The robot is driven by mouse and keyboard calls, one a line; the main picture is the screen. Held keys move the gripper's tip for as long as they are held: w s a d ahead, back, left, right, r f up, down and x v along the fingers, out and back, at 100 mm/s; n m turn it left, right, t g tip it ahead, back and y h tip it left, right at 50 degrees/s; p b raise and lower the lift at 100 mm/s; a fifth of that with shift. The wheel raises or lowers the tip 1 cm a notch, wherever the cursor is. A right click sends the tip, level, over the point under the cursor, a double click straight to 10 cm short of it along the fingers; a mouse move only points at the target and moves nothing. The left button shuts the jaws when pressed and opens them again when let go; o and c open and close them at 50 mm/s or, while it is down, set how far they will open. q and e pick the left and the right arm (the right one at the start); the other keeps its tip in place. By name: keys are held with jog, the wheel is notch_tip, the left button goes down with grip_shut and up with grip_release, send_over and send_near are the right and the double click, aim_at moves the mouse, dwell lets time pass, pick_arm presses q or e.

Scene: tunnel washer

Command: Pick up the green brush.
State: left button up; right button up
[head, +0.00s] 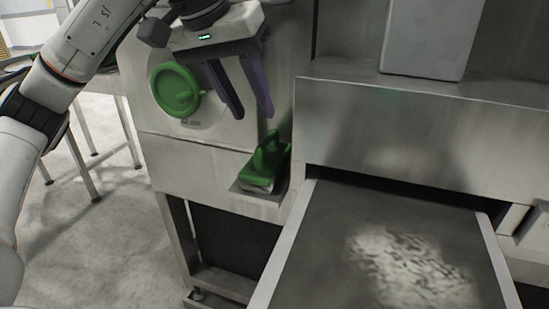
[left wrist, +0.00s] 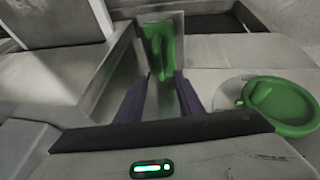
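The green brush (head: 266,160) rests on a small metal ledge (head: 262,190) on the front of the washer, beside the tunnel opening. It also shows in the left wrist view (left wrist: 158,48), ahead of the fingertips. My left gripper (head: 252,116) is open and empty, with its dark fingers pointing down above the brush and apart from it. In the left wrist view both fingers (left wrist: 163,78) show with a gap between them, and the brush lies beyond that gap. My right gripper is in neither view.
A round green knob (head: 176,90) sits on the washer front, left of my left gripper; it also shows in the left wrist view (left wrist: 278,106). A steel housing (head: 400,130) stands right of the brush, above a dark belt (head: 330,225). Open floor lies at left.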

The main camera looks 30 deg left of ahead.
aim_at(266, 138)
pick_arm(q)
jog(key=shift+s+b+x, duration=0.2)
jog(key=shift+b+x, duration=0.15)
jog(key=shift+x, duration=3.35)
jog(key=shift+d+f, duration=0.1)
jog(key=shift+d, duration=0.05)
grip_shut()
